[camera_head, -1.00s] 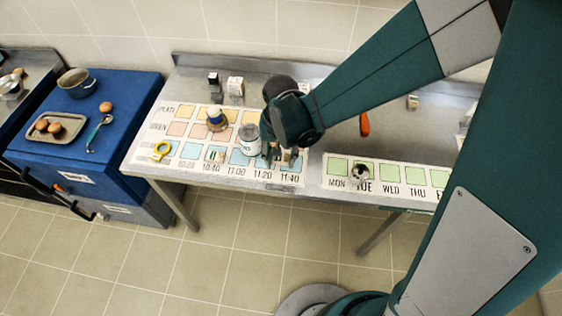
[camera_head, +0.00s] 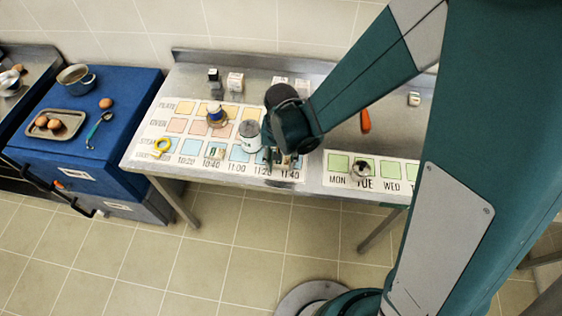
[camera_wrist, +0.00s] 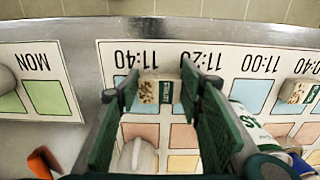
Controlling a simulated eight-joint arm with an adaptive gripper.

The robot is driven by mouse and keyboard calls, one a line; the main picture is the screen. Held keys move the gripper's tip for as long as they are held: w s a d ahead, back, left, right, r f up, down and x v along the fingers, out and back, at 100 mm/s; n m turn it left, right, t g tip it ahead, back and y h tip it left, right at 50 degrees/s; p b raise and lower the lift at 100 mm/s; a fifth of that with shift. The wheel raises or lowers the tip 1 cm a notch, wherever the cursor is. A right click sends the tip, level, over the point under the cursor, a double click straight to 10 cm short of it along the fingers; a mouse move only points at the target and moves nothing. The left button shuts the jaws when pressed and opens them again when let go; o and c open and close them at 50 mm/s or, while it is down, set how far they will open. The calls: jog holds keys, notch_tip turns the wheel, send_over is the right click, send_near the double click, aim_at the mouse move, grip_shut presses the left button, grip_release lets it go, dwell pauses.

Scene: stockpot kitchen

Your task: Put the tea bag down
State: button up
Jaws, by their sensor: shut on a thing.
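A small beige tea bag with a green label (camera_wrist: 157,91) is between the fingers of my gripper (camera_wrist: 160,80) in the wrist view. My gripper is shut on it, over the blue squares by the 11:40 and 11:20 labels. I cannot tell whether the bag touches the chart. In the head view my gripper (camera_head: 280,160) points down at the chart's front right part, and the held bag is mostly hidden. A similar packet (camera_wrist: 299,91) lies apart near the 10:40 label. It also shows in the head view (camera_head: 215,152).
A white jar (camera_head: 248,137) stands close left of my gripper. An egg cup (camera_head: 216,117) stands behind it, and a yellow ring-shaped thing (camera_head: 161,145) lies at far left. The weekday chart (camera_head: 338,164) is at right, with an orange-handled tool (camera_head: 365,121) behind.

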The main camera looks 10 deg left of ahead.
aim_at(281, 163)
jog(key=shift+f, duration=0.25)
jog(key=o, duration=0.7)
jog(key=shift+r, duration=0.1)
jog(key=shift+r, duration=0.2)
jog(key=shift+r+p, duration=0.65)
jog(key=shift+r, duration=5.3)
jog(key=shift+d+r, duration=0.1)
